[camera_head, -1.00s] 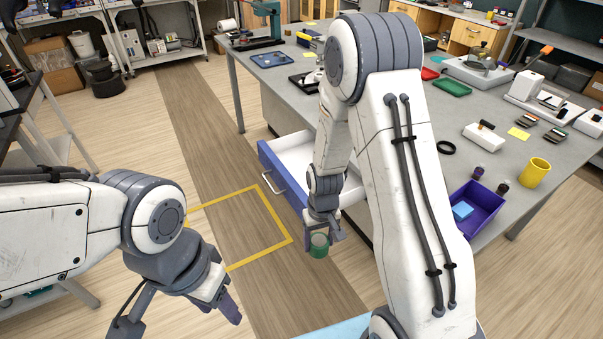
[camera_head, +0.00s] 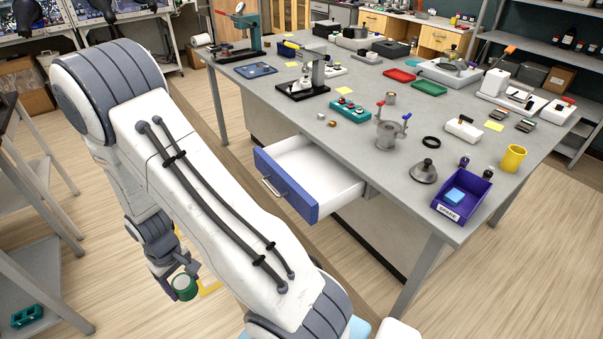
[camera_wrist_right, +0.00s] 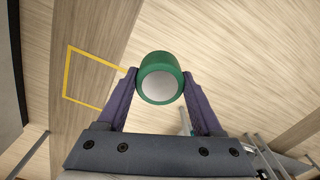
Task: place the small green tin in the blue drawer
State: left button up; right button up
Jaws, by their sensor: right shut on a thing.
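The small green tin (camera_head: 186,283) is held off the floor at the lower left of the head view. My right gripper (camera_head: 176,278) is shut on it. In the right wrist view the tin (camera_wrist_right: 161,78) sits between the two purple fingers of my right gripper (camera_wrist_right: 160,88), its pale round face towards the camera. The blue drawer (camera_head: 286,185) stands open under the table's near side, its visible white inside empty. The tin is left of and apart from the drawer. My left gripper is not in view.
The grey table (camera_head: 290,118) carries several instruments and trays. A purple bin (camera_head: 474,207) with a blue block is at its near right corner. A shelf rack (camera_head: 40,225) stands at the left. Open floor lies around the tin, with a yellow floor marking (camera_wrist_right: 68,75).

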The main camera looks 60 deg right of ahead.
aim_at(325, 191)
jog(key=i, duration=0.9)
jog(key=z, duration=1.35)
